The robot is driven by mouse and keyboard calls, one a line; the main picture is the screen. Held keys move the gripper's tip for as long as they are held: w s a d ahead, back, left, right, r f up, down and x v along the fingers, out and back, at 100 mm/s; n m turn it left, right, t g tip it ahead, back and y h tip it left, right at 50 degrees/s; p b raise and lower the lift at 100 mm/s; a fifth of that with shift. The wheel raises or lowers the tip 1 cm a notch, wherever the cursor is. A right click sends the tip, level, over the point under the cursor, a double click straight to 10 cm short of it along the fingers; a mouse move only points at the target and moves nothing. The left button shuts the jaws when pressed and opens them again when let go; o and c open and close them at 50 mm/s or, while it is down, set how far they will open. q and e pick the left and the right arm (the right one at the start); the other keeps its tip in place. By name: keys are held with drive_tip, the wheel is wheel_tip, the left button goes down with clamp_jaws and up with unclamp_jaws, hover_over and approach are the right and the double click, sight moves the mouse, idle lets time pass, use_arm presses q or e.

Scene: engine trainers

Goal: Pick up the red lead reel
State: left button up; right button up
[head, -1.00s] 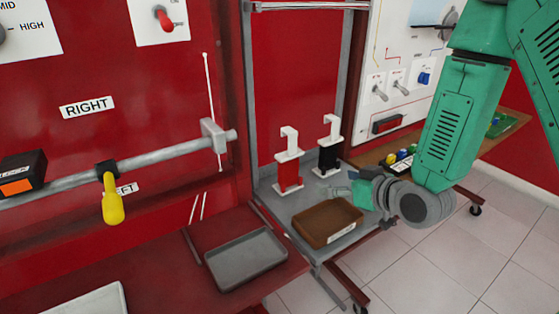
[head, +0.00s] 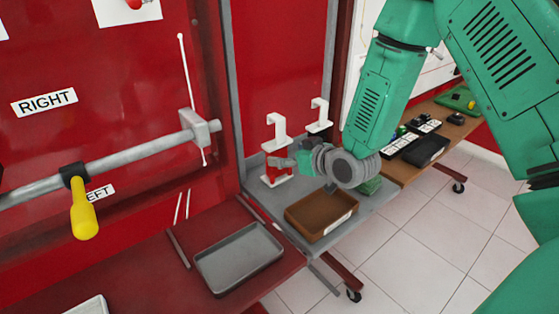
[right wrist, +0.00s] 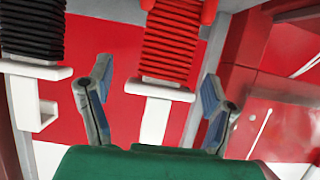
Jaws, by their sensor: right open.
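The red lead reel (head: 276,146) stands upright on the grey cart, its white hook on top; my right gripper partly covers its wound part. In the right wrist view the red windings (right wrist: 172,42) are at top middle, with the white hook below them. My right gripper (head: 288,161) is at the reel's front right in the head view. In the wrist view its two fingers (right wrist: 157,76) are spread, one on each side of the reel's white part, with nothing clamped. Contact cannot be told. My left gripper is out of view.
A black reel (right wrist: 32,30) stands beside the red one; in the head view only its white hook (head: 319,116) shows clearly. A brown tray (head: 318,231) sits at the cart's front. A grey tray (head: 239,260) lies on the red bench to the left.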

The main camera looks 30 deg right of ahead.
sight(279, 119)
drive_tip(key=w, duration=0.1)
drive_tip(key=w+a+f, duration=0.1)
drive_tip(key=w, duration=0.1)
drive_tip(key=shift+w+a+f+b, duration=0.15)
drive_tip(key=shift+w+a+b, duration=0.2)
drive_tip(key=shift+b, duration=0.05)
drive_tip(key=shift+w, duration=0.25)
drive_tip(key=shift+d+f, duration=0.15)
drive_tip(key=shift+d, duration=0.5)
drive_tip(key=shift+c, duration=0.8)
drive_tip(key=shift+d+f, duration=0.1)
drive_tip(key=c, duration=1.2)
drive_tip(key=shift+a+r, duration=0.2)
drive_tip(key=shift+a, duration=0.35)
drive_tip(key=shift+r, duration=0.25)
drive_tip(key=r, duration=0.2)
drive_tip(key=r+p, duration=0.1)
drive_tip(key=r, duration=0.2)
drive_tip(key=r+p, duration=0.1)
drive_tip(key=r, duration=0.2)
drive_tip(key=shift+d+r, duration=0.25)
drive_tip(key=shift+d, duration=0.1)
drive_tip(key=shift+a+r, duration=0.2)
drive_tip(key=shift+r, duration=0.25)
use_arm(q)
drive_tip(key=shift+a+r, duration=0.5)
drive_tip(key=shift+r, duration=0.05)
use_arm(e)
drive_tip(key=shift+a, duration=0.1)
